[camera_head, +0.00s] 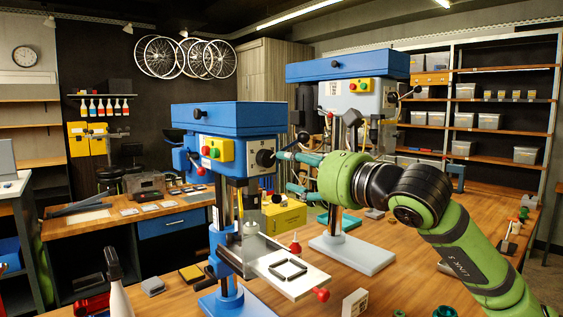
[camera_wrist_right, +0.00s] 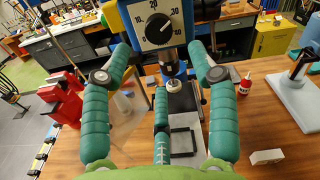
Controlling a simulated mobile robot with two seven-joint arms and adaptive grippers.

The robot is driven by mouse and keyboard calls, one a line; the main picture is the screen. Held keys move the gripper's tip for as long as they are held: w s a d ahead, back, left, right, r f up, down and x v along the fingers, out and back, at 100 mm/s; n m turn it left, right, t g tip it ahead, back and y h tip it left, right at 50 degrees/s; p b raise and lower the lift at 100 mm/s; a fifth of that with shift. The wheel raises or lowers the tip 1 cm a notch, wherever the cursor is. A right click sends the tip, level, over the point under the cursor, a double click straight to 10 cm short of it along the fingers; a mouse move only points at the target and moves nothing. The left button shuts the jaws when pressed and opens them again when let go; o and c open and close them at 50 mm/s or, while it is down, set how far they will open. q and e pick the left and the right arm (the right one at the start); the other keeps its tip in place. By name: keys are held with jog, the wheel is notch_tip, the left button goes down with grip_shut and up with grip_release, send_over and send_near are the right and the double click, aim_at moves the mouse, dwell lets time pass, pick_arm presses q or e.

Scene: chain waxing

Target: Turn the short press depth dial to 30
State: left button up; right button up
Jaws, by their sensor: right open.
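The short press (camera_head: 228,122) is the lower blue drill press at the front centre. Its depth dial (camera_head: 265,158) is a black knob on its right side, small and seen edge-on in the head view. In the right wrist view the dial (camera_wrist_right: 158,27) is a black knob on a pale plate with numbers around it. Its exact setting is hard to read. My right gripper (camera_head: 290,172) has teal fingers and is open beside the dial. In the wrist view the fingers of my right gripper (camera_wrist_right: 160,62) are spread, with the dial ahead, above the lower finger. My left gripper is out of view.
The taller blue press (camera_head: 347,68) stands behind to the right. The short press's table (camera_head: 290,272) lies below my gripper. A small red-capped bottle (camera_head: 295,243) and a white block (camera_head: 355,302) stand on the wooden bench.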

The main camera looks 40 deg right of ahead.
aim_at(269, 161)
jog(key=w+p, duration=0.1)
jog(key=w, duration=0.1)
jog(key=w+p, duration=0.4)
jog(key=shift+w+a+r, duration=0.15)
jog(key=shift+w+a, duration=0.05)
jog(key=shift+a, duration=0.05)
jog(key=shift+w, duration=0.35)
jog(key=shift+f, duration=0.2)
